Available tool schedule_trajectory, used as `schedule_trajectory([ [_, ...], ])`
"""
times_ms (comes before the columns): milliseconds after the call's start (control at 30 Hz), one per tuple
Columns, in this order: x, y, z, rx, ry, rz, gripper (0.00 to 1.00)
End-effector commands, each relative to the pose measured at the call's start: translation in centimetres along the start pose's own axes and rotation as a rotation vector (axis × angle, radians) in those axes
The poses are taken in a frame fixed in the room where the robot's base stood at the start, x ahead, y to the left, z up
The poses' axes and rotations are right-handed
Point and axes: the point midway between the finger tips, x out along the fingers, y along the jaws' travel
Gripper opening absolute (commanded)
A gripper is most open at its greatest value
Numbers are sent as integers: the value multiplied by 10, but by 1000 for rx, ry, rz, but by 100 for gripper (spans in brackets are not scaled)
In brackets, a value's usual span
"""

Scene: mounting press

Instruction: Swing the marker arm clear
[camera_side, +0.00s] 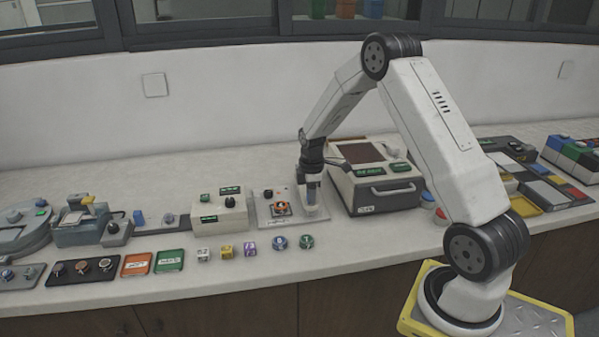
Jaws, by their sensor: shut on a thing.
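My gripper (312,203) points down over the right side of a light grey base plate (268,221) on the bench. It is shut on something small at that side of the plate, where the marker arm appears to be. The fingers hide most of what they hold, so I cannot make out the arm's shape or angle. Just left of my gripper, a small orange and dark part (282,209) sits on the plate, with a pale block behind it.
A cream box with a handle (378,188) stands close to the right of my gripper. A cream control box (220,215) with a black knob stands left of the plate. Several small cubes and round pieces (279,242) lie in front. The bench behind the plate is clear.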

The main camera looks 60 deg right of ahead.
Motion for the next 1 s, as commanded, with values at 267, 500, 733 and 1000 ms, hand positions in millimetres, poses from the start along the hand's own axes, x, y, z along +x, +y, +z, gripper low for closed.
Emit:
schedule_trajectory([
  [267,-1,0,5,-46,1,1,0],
  [500,-1,0,6,-49,-1,1,0],
  [733,-1,0,6,-47,-1,0,68],
  [1000,-1,0,5,-46,0,0,68],
])
